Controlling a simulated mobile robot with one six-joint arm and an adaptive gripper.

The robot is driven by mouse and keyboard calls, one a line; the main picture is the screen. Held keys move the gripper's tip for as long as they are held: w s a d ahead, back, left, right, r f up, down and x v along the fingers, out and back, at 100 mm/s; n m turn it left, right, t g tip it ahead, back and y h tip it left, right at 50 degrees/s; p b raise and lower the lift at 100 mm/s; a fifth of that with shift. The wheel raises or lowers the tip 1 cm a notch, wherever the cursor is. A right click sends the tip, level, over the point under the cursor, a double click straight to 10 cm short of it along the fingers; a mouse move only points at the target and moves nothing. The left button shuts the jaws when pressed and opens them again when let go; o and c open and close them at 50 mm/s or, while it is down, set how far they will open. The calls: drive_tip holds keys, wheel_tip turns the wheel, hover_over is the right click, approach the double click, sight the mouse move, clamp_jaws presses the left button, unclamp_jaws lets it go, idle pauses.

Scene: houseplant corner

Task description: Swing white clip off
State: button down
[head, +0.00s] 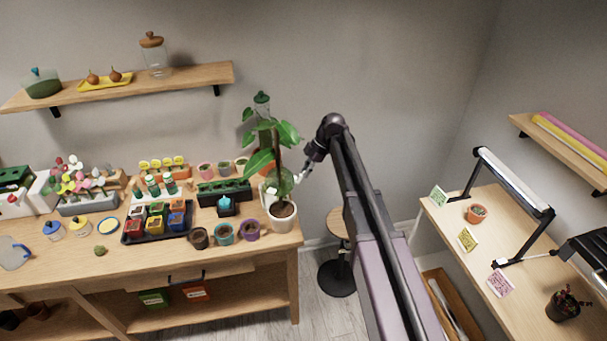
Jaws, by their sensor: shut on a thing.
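A leafy green plant (262,160) climbs a brown stake in a white pot (281,217) at the right end of the wooden bench. My gripper (301,175) is at the right side of the plant, about halfway up, close to the stem and leaves. It is shut on a small pale piece, which looks like the white clip (297,179). The clip is too small to tell whether it still touches the stem or stake. My arm comes in from the lower right and hides nothing of the pot.
Free air lies above the stool.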

drive_tip(key=y+b, duration=0.1)
drive_tip(key=d+f+g+y+b, duration=0.1)
drive_tip(key=b, duration=0.1)
drive_tip(key=f+y+b, duration=0.1)
drive_tip(key=y+b, duration=0.1)
drive_tip(key=shift+w+d, duration=0.2)
drive_tip(key=shift+d, duration=0.15)
drive_tip(key=shift+r+y+b, duration=0.15)
drive_tip(key=shift+y+b, duration=0.15)
drive_tip(key=shift+b, duration=0.05)
drive_tip(key=c, duration=0.6)
unclamp_jaws()
drive_tip(key=shift+a+r+p, duration=0.1)
drive_tip(key=shift+r+p, duration=0.1)
drive_tip(key=shift+p, duration=0.3)
